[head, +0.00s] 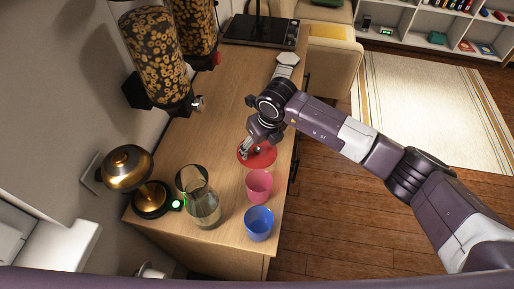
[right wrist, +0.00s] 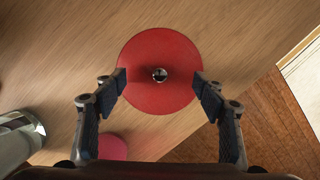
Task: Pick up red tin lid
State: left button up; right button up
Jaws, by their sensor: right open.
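The red tin lid (head: 265,156) is a flat red disc lying on the wooden counter, just beyond the pink cup in the head view. In the right wrist view the lid (right wrist: 158,95) shows whole, with a small round metal knob (right wrist: 160,74) at its centre. My right gripper (head: 247,149) is over the lid in the head view. In the right wrist view its two open fingers (right wrist: 160,82) stand to the left and right of the lid, with the knob between them. Whether the fingertips touch the lid I cannot tell. My left gripper is not in view.
A pink cup (head: 259,186), a blue cup (head: 259,223) and a glass pitcher (head: 203,208) stand near the lid on the counter (head: 222,110). A brass lamp (head: 128,168) is at the left. Cereal dispensers (head: 155,57) hang on the wall. The counter beyond the lid is mostly clear.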

jog(key=shift+w+f, duration=0.1)
jog(key=shift+f, duration=0.35)
grip_shut()
